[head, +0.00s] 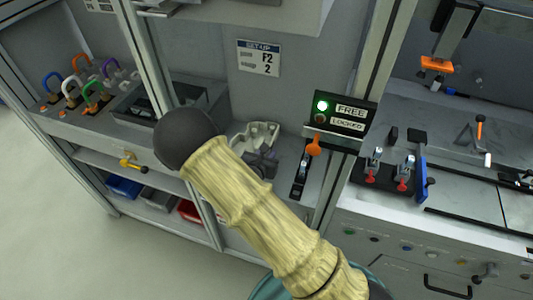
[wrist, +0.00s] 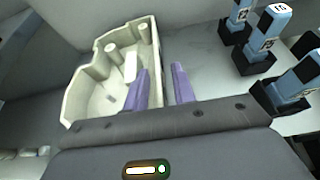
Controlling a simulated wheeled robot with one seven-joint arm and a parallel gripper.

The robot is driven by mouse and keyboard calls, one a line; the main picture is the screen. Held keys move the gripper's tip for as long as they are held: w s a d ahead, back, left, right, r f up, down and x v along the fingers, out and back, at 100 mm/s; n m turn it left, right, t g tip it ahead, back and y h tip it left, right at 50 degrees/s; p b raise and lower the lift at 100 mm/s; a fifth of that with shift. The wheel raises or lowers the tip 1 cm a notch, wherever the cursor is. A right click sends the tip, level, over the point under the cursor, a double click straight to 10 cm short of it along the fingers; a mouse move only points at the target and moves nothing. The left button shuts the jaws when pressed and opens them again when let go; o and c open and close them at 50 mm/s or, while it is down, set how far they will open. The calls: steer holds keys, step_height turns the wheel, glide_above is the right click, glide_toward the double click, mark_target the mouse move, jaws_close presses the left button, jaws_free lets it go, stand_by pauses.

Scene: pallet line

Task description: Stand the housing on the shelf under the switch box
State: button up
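The housing is a cream, open-topped shell with raised posts inside. In the head view the housing (head: 258,134) is on a grey surface behind my forearm; in the wrist view the housing (wrist: 92,85) fills the upper left. My gripper (wrist: 160,68) has two purple fingers standing apart. The left finger overlaps the inside of the housing and the right finger is outside its right wall; a gap shows beside the right finger. The switch box (head: 342,113) has a green light lit beside FREE.
An orange-knobbed lever (head: 314,146) stands right of the housing. Several blue labelled blocks (wrist: 290,88) are close on the right in the wrist view. A metal post (head: 372,60) separates this bay from the right-hand bench with red-tipped clamps (head: 402,172). Coloured padlock-like loops (head: 93,90) are at left.

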steer(key=shift+a+r, duration=0.1)
steer(key=shift+r, duration=0.1)
steer(key=v, duration=1.2)
steer(key=shift+b, duration=0.3)
steer(key=shift+s, duration=0.1)
steer(key=shift+f, duration=0.1)
